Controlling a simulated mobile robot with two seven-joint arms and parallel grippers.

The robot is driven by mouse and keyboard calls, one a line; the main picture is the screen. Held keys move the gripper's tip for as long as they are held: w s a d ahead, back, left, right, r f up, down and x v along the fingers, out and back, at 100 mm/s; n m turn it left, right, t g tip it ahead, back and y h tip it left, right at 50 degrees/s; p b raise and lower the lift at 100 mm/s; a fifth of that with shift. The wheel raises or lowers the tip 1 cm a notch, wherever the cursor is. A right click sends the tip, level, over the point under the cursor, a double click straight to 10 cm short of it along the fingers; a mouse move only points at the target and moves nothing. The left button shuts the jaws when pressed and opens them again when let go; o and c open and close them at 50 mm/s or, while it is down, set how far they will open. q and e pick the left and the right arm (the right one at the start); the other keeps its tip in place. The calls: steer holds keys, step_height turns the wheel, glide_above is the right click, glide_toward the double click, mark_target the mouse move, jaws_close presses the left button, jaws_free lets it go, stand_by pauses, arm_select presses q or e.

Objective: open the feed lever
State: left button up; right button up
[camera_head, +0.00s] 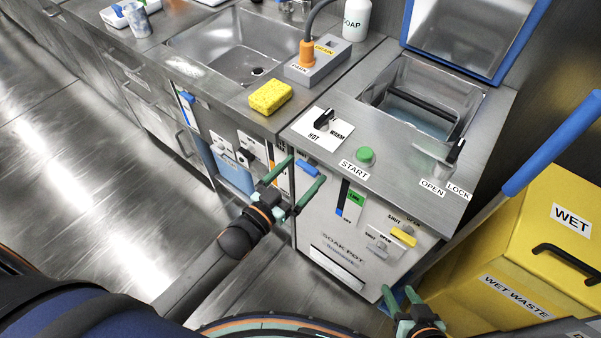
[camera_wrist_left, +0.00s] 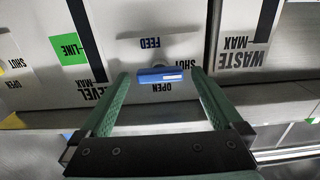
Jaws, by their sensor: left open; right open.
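The feed lever (camera_wrist_left: 160,75) is a small blue handle on the soak pot's front panel, with FEED, SHUT and OPEN lettering around it, upside down in the left wrist view. Its handle lies level in that view. In the head view the lever (camera_head: 307,170) shows at the panel's upper left. My left gripper (camera_head: 305,168) is open, with one green finger on each side of the handle; I cannot tell whether either touches it. The left wrist view shows the same open fingers (camera_wrist_left: 161,73). My right gripper (camera_head: 400,293) is open and empty at the bottom of the head view.
The soak pot front (camera_head: 330,245) also has a yellow lever (camera_head: 402,237) and a grey lever (camera_head: 377,250). A green START button (camera_head: 365,155) and a black knob (camera_head: 324,119) are on top. A yellow WET waste bin (camera_head: 530,230) stands at the right.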

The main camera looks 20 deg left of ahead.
arm_select(q)
steer(key=shift+c, duration=0.2)
steer(key=c, duration=1.3)
steer(key=shift+r+m+p, duration=0.15)
steer(key=shift+m+p, duration=0.35)
steer(key=shift+m, duration=1.3)
steer(key=o, duration=1)
steer(key=shift+o, duration=1.7)
